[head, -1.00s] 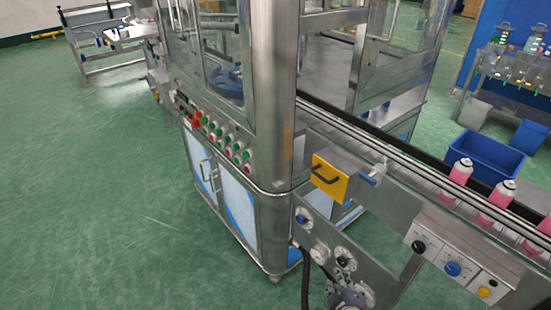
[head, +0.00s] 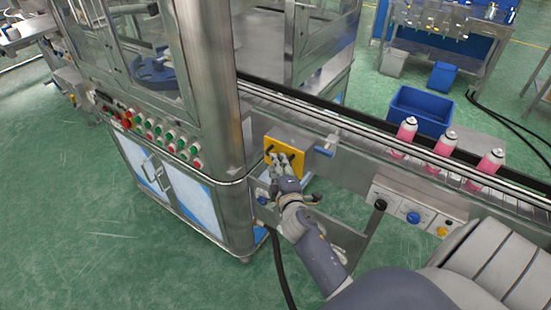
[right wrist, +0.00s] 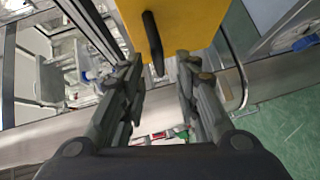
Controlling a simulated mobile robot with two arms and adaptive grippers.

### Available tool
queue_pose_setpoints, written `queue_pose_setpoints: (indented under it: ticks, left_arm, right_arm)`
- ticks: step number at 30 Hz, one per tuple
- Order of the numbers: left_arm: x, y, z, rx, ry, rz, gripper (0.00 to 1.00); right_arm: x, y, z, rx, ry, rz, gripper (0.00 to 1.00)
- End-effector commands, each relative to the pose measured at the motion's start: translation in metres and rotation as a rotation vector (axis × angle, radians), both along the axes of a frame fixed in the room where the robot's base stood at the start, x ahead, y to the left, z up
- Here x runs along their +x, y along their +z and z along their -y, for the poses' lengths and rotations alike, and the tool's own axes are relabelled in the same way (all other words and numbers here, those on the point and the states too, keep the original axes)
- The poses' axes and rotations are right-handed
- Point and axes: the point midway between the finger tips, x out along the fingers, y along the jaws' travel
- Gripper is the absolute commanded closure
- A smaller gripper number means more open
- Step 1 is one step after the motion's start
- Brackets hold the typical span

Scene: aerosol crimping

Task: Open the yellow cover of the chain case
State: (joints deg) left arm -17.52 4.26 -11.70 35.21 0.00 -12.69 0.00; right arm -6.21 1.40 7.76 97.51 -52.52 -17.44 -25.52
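The yellow cover (head: 298,160) is on the front of the grey chain case (head: 300,139) on the side of the conveyor, and it looks closed. Its black handle (right wrist: 153,42) shows in the right wrist view, between the finger lines and just beyond the tips. My right gripper (head: 280,162) is in front of the cover in the head view and hides part of it and of the handle. In the right wrist view my right gripper (right wrist: 160,75) is open, with a finger on each side of the handle. Contact cannot be told. My left gripper is not in view.
Pink cans (head: 440,149) stand on the conveyor (head: 350,133) to the right. A control panel (head: 412,213) with knobs is below them. The machine cabinet (head: 165,185) stands left. A blue bin (head: 420,109) is behind the conveyor. Green floor is free at lower left.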

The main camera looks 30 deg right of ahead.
Motion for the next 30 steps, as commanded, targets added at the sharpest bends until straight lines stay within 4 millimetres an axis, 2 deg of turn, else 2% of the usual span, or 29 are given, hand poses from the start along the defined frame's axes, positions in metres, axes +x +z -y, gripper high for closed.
queue_pose_setpoints:
  ticks: [3,9,19,20,23,24,30]
  left_arm:
    - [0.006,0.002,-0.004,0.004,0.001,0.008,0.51]
    - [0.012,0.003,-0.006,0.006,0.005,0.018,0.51]
    - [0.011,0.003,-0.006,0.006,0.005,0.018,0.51]
    - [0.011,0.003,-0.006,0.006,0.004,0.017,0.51]
    - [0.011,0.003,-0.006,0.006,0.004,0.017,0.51]
    - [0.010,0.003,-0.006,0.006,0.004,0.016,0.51]
    - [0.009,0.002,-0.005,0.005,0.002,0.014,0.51]
  right_arm:
    - [0.015,-0.002,0.007,0.000,-0.001,0.001,0.70]
    - [0.028,-0.004,0.012,0.000,-0.001,0.001,0.70]
    - [0.030,-0.005,0.013,0.000,-0.001,-0.001,0.70]
    - [0.030,-0.005,0.013,0.000,-0.001,0.000,0.75]
    - [0.030,-0.005,0.012,0.000,-0.001,-0.001,0.98]
    - [0.030,-0.005,0.012,0.000,-0.001,0.000,1.00]
    - [0.030,-0.005,0.013,0.000,-0.001,0.000,1.00]
